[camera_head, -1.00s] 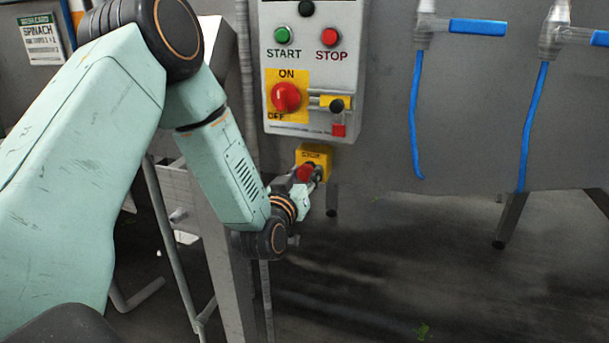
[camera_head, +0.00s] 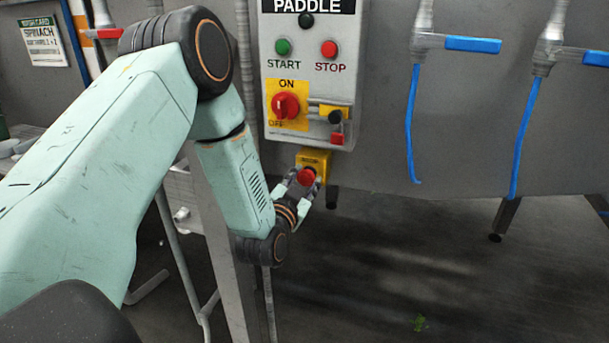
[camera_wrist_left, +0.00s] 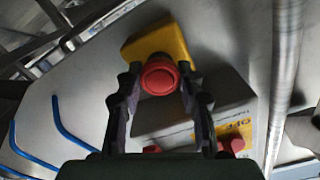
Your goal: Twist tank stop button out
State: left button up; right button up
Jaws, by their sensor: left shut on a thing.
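The tank stop button (camera_head: 307,177) is a red mushroom knob on a yellow box (camera_head: 314,160) below the control panel. My left gripper (camera_head: 305,181) is at the button, with one finger on each side of its red head. In the left wrist view, the red knob (camera_wrist_left: 159,76) sits between the two fingertips of the left gripper (camera_wrist_left: 160,82), and the yellow box (camera_wrist_left: 160,42) is behind it. The gripper is shut on the knob. The contact points are small and dark. My right gripper is not in view.
The grey control panel (camera_head: 350,70) above has START (camera_head: 283,46) and STOP (camera_head: 329,48) buttons, a red rotary switch (camera_head: 285,105) and a small lever. Blue-handled valves with blue hoses (camera_head: 411,120) hang at the right. Open floor lies below right.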

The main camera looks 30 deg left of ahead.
pick_arm(q)
jog(key=shift+f+m, duration=0.1)
jog(key=shift+m, duration=0.2)
dwell(0.4)
jog(key=o, duration=1.2)
jog(key=shift+w+a, duration=0.1)
jog(key=shift+w, duration=0.05)
jog(key=shift+s, duration=0.2)
jog(key=v, duration=1.1)
jog(key=shift+s, duration=0.35)
